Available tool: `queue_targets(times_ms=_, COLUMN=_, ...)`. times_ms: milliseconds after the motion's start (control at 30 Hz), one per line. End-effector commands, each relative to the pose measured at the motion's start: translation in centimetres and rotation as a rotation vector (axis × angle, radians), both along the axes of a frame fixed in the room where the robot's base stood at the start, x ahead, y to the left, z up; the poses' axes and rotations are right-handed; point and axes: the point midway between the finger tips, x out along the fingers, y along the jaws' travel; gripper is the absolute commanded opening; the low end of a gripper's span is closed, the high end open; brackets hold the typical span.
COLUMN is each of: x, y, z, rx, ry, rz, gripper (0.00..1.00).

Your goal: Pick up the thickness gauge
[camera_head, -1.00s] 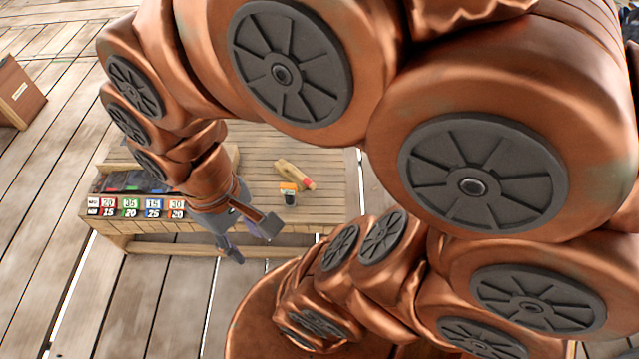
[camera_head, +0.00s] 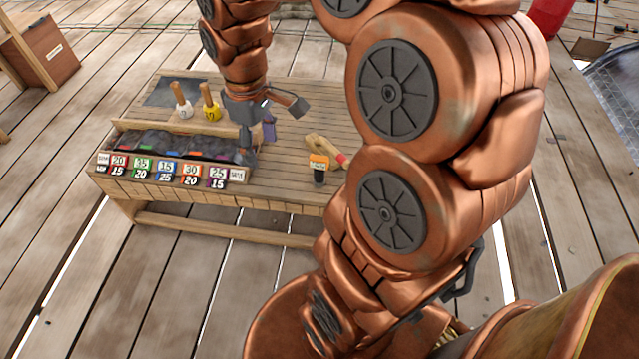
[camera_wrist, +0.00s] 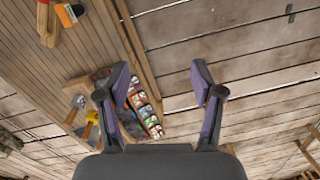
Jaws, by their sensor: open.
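The small orange-and-black device (camera_head: 319,168), which looks like the thickness gauge, stands near the front edge of the wooden bench (camera_head: 280,185). It also shows at the upper left of the wrist view (camera_wrist: 68,14). My gripper (camera_head: 257,141) is open, its purple-padded fingers apart and pointing down near the right end of the label tray. The gauge is to the right of my gripper in the head view, clear of the fingers. In the wrist view nothing is between the fingertips (camera_wrist: 160,78) except background.
A wooden tool with a red part (camera_head: 327,150) lies just behind the gauge. A dark-lined tray with coloured number labels (camera_head: 150,172) fills the bench's left front. Two wooden-handled tools, white (camera_head: 183,107) and yellow (camera_head: 211,108), stand behind it. A wooden box (camera_head: 40,55) stands far left.

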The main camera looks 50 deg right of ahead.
Motion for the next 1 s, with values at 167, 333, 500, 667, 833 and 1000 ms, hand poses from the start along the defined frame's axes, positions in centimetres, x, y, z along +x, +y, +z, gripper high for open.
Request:
queue_targets(times_ms=167, x=3.2, y=-4.2, z=-6.7, rx=0.007, ry=-0.023, rz=0.048, gripper=0.67)
queue_targets(times_ms=333, x=5.6, y=-8.8, z=-11.9, rx=0.007, ry=-0.045, rz=0.088, gripper=0.67)
queue_targets(times_ms=500, x=7.2, y=-13.9, z=-17.5, rx=0.001, ry=-0.059, rz=0.118, gripper=0.67)
queue_targets(times_ms=667, x=7.7, y=-18.5, z=-22.1, rx=-0.009, ry=-0.064, rz=0.139, gripper=0.67)
queue_targets(times_ms=833, x=7.7, y=-21.7, z=-25.0, rx=-0.018, ry=-0.062, rz=0.151, gripper=0.67)
queue_targets(times_ms=1000, x=7.6, y=-22.9, z=-26.2, rx=-0.023, ry=-0.061, rz=0.155, gripper=0.67)
